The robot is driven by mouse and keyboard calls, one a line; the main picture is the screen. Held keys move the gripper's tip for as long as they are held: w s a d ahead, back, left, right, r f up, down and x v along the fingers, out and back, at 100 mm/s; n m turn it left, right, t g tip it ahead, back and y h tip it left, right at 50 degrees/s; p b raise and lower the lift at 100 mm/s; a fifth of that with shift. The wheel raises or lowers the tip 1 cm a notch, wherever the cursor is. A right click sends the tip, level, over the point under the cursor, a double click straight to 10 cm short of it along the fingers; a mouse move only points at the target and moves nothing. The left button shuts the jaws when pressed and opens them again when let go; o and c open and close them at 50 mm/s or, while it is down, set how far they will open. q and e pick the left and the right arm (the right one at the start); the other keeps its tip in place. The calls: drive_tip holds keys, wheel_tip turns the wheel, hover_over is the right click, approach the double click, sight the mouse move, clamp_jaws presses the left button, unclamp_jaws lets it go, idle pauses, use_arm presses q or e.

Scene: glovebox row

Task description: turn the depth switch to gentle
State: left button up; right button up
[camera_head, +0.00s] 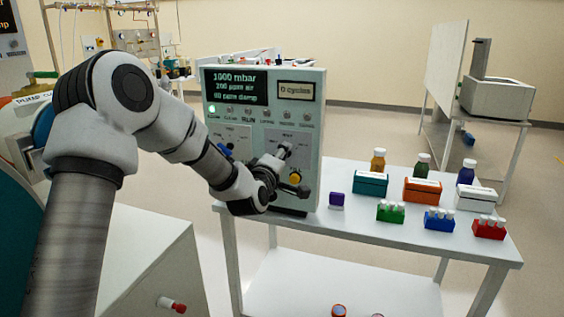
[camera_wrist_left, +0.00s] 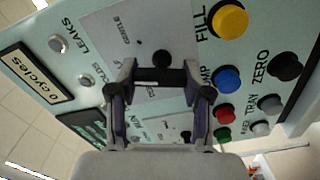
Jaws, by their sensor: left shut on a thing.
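The depth switch shows in the left wrist view as a black knob (camera_wrist_left: 162,59) on a pale plate with small lettering, which I cannot read surely. My left gripper (camera_wrist_left: 160,75) is shut on this switch. In the head view my left gripper (camera_head: 284,151) is at the right-hand plate of the grey-green panel box (camera_head: 307,110). The arm and fingers hide most of the switch there, so its exact setting cannot be told. My right gripper is in neither view.
A yellow FILL button (camera_wrist_left: 230,20), a blue button (camera_wrist_left: 228,79) and a black ZERO button (camera_wrist_left: 284,66) sit close beside the plate. The white table (camera_head: 350,232) carries bottles, boxes and small vial racks to the right.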

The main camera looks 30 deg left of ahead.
use_arm(q)
drive_tip(key=shift+r, duration=0.1)
drive_tip(key=o, duration=1.2)
drive_tip(key=shift+a, duration=0.1)
drive_tip(key=v, duration=0.7)
drive_tip(key=shift+s, duration=0.2)
